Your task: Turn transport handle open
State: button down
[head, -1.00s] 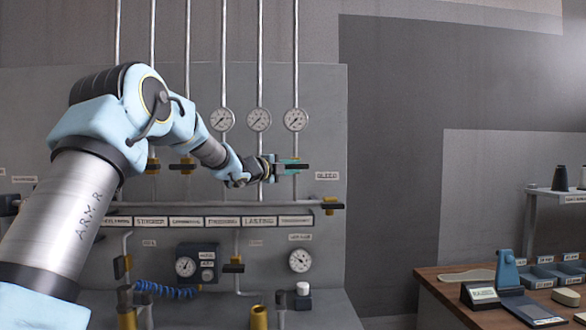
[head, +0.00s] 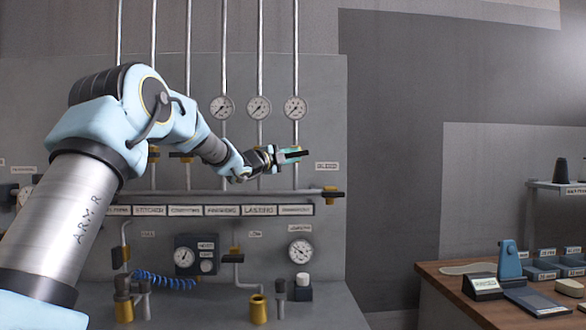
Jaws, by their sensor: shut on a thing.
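The rightmost vertical pipe (head: 295,60) runs down the wall panel above the last label plate (head: 296,210), whose small lettering is hard to read. My gripper (head: 290,154) is at this pipe, below its gauge, with its teal fingers shut on the black valve handle (head: 303,153). The fingers cover most of the handle and the valve body, so the handle's exact angle cannot be told. My arm reaches in from the left.
Three round gauges (head: 259,107) sit above the handles. Similar black handles (head: 185,156) are on pipes to the left, partly behind my arm. A horizontal pipe with a black handle (head: 330,193) runs below. A wooden workbench (head: 440,280) stands at right.

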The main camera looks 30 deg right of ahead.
jog(key=shift+s+d+f+n+t+y+b, duration=0.15)
jog(key=shift+n+t+y+b, duration=0.9)
jog(key=shift+n+t+b, duration=2.45)
jog(key=shift+d+f+n+t+y+b, duration=0.2)
jog(key=shift+n+t+y+b, duration=0.9)
jog(key=shift+n+t+b, duration=2.35)
jog(key=shift+s+d+f+n+t+y+b, duration=0.15)
jog(key=shift+n+t+y+b, duration=1.3)
jog(key=shift+n+b, duration=3.6)
jog(key=shift+w+n+t+p, duration=0.1)
jog(key=shift+n+t+p, duration=0.5)
jog(key=shift+n, duration=0.3)
jog(key=c, duration=0.8)
grip_release()
jog(key=shift+o, duration=0.2)
jog(key=b+v, duration=0.4)
jog(key=v, duration=0.7)
